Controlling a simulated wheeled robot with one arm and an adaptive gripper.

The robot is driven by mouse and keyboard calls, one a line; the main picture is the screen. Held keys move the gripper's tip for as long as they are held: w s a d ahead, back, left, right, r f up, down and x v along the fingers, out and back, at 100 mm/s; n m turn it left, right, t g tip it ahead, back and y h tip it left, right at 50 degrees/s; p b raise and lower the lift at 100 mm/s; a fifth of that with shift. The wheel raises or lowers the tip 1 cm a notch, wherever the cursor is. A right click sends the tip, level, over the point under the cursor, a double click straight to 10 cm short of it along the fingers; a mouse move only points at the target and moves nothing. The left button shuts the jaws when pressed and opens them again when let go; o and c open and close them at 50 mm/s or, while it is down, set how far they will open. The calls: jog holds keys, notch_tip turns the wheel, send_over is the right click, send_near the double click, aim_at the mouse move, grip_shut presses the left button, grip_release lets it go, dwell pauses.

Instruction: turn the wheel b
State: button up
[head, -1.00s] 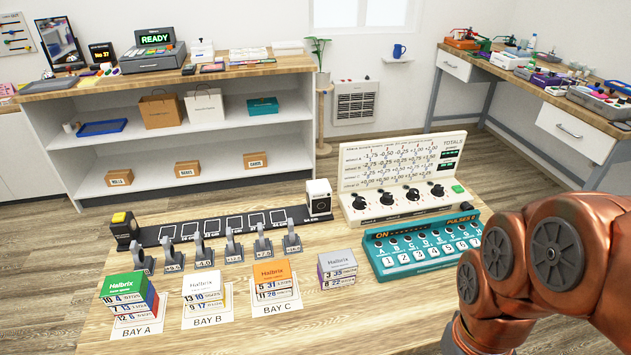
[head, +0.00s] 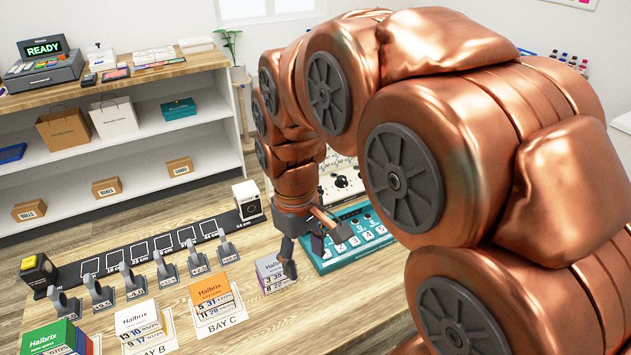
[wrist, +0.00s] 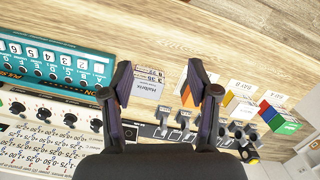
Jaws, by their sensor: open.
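The white TOTALS panel (head: 345,172) carries a row of black knobs and is partly hidden behind my arm in the head view. In the wrist view the panel (wrist: 50,140) is upside down at lower left, with the knob row showing. I cannot read which knob is wheel b; the labels are too small. The second knob from the right (wrist: 70,118) there is one of them. My gripper (head: 316,252) is open and empty above the table, near the teal keypad and the grey-topped box. In the wrist view its fingers (wrist: 160,78) are spread, apart from the knobs.
The teal PULSES keypad (head: 345,238) lies in front of the panel. The grey-topped box (head: 271,268) stands below and left of my gripper. Coloured block stacks (head: 210,290) and a row of grey levers (head: 165,266) stand further left. Bare wood (head: 290,325) shows at the front.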

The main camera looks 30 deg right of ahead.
jog(key=w+d+n+p, duration=0.15)
jog(key=w+d, duration=0.25)
jog(key=w, duration=0.4)
jog(key=w+d+f+n+p, duration=0.1)
jog(key=w+d+n, duration=0.25)
jog(key=w, duration=0.35)
jog(key=w+d+n+p, duration=0.1)
jog(key=w+d, duration=0.3)
jog(key=w, duration=0.4)
jog(key=w+d+f+n+p, duration=0.1)
jog(key=w+d+f+n, duration=0.1)
jog(key=w+d+f, duration=0.1)
jog(key=w+d+f+n+t, duration=0.1)
jog(key=w+d+f+n, duration=0.1)
jog(key=w+d+f, duration=0.2)
jog(key=w+d+f+n+p, duration=0.1)
jog(key=w+d+f+n, duration=0.1)
jog(key=w+d+f, duration=0.2)
jog(key=shift+w+d+p, duration=0.2)
jog(key=shift+w+d, duration=0.25)
jog(key=shift+d, duration=0.25)
jog(key=shift+w+d+p, duration=0.15)
jog(key=shift+w+d, duration=0.25)
jog(key=shift+d, duration=0.3)
jog(key=shift+f+p, duration=1.6)
jog(key=shift+f, duration=2.35)
jog(key=shift+c, duration=0.3)
